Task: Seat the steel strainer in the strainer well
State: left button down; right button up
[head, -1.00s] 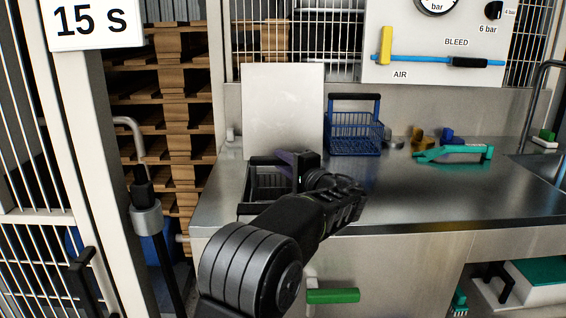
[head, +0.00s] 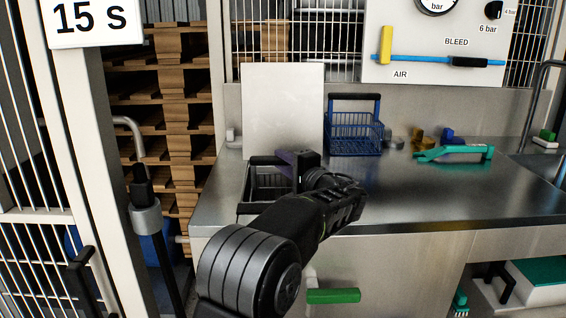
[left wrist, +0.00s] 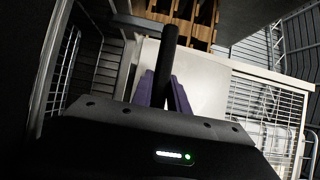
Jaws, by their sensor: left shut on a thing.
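A wire basket with a black handle, which looks like the steel strainer (head: 248,190), is at the left end of the steel counter, partly hidden behind my left arm. My left gripper (head: 300,165) is over its right side. In the left wrist view the purple fingers of the left gripper (left wrist: 164,88) are shut on a black bar, which looks like the strainer's handle (left wrist: 170,48). I cannot tell whether the strainer's bottom touches anything. I cannot make out the strainer well. My right gripper is not in view.
A blue wire basket (head: 356,140) stands behind to the right, beside an upright pale panel (head: 282,108). A teal tool (head: 455,153) and small coloured blocks lie farther right. The front middle of the counter (head: 430,195) is clear. A cage post (head: 80,150) stands at left.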

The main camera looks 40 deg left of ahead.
pick_arm(q)
jog(key=shift+f+b, duration=0.25)
jog(key=shift+b, duration=0.1)
jog(key=shift+r, duration=0.35)
dwell(0.3)
jog(key=c, duration=1.2)
grip_release()
jog(key=o, duration=0.6)
jog(key=shift+d, duration=0.1)
